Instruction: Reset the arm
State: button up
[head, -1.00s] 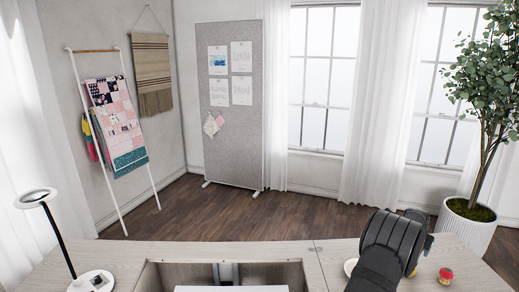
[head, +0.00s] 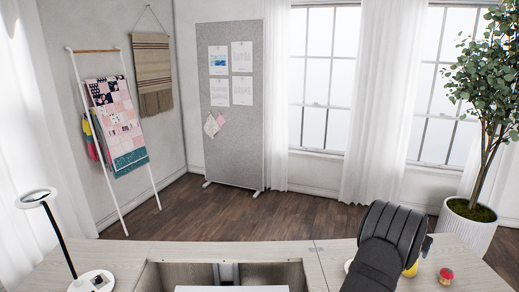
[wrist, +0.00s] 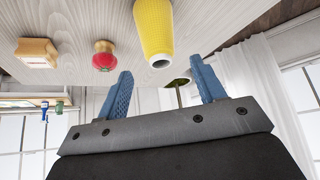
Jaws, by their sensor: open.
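My gripper (wrist: 160,66) shows in the wrist view with its two blue fingers spread wide and nothing held between them. In the head view my dark arm rises at the right of the cabinet and mostly hides the gripper. The wrist view looks upside down, with the pale wooden cabinet top (wrist: 85,25) along its upper part. The cabinet top also shows in the head view (head: 90,258).
A yellow thread cone (wrist: 153,30), a red pincushion (wrist: 104,57) and a small wooden item (wrist: 37,52) stand on the top. In the head view, a lamp (head: 92,281) stands left and an open well (head: 165,273) lies in the middle.

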jog(key=v, duration=0.7)
jog(key=x, duration=1.2)
jog(key=shift+d+f, duration=0.1)
jog(key=shift+f, duration=0.15)
jog(key=s+d+r, duration=0.3)
jog(key=s+r, duration=0.8)
jog(key=w+a+n+y, duration=0.1)
jog(key=w+a, duration=0.5)
jog(key=a, duration=0.6)
jog(key=w+a+n, duration=0.1)
jog(key=w+a, duration=0.4)
jog(key=a, duration=0.7)
jog(key=a+n+t+y, duration=0.1)
jog(key=a+n, duration=0.2)
jog(key=a, duration=2.3)
jog(key=shift+w+a+r+t, duration=0.2)
jog(key=shift+a+r+t, duration=0.1)
jog(key=shift+a+r, duration=0.1)
jog(key=shift+o, duration=0.3)
